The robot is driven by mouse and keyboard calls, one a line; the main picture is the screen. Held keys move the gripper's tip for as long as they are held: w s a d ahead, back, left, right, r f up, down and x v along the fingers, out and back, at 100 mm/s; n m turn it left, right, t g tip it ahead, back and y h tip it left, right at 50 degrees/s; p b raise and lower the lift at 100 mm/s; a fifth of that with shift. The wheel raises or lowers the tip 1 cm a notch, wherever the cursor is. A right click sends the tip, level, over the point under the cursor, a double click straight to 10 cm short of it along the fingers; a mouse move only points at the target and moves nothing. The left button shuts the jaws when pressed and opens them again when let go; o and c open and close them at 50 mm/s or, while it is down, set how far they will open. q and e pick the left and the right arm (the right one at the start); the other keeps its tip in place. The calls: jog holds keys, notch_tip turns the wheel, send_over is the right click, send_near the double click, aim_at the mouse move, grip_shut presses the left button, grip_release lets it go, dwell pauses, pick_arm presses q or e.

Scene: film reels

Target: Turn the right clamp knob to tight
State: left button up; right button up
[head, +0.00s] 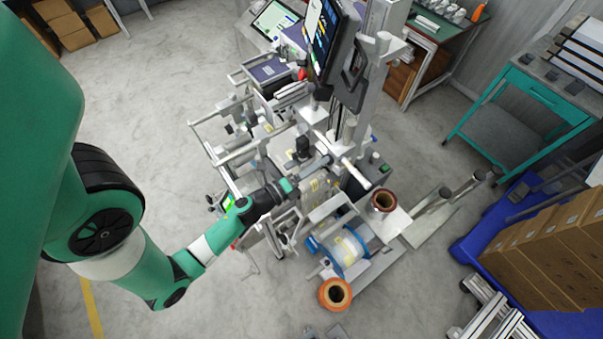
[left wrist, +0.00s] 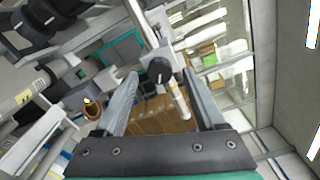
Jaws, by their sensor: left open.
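A black round knob (left wrist: 160,71) on a pale metal clamp block shows in the left wrist view, with a pale shaft (left wrist: 181,103) beside it. The knob appears between the two fingertips of my left gripper (left wrist: 160,78), which are spread apart with nothing held. I cannot tell whether either finger touches it. In the head view my left gripper (head: 314,169) reaches the middle of the machine (head: 345,120), near the pale shaft (head: 354,172). A black upright knob-like part (head: 303,146) stands just behind it; I cannot tell whether it is the same knob. My right gripper is not in view.
A screen (head: 332,40) stands above the machine. A brown reel (head: 383,201), an orange reel (head: 335,293) and a blue-flanged roll (head: 348,250) lie in front. Boxes on a blue pallet (head: 467,247) are at right. Metal rails (head: 220,155) flank the gripper; floor at left is clear.

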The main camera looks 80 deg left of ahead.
pick_arm(q)
jog(key=v, duration=0.9)
jog(key=shift+s, duration=0.25)
jog(key=shift+d, duration=0.15)
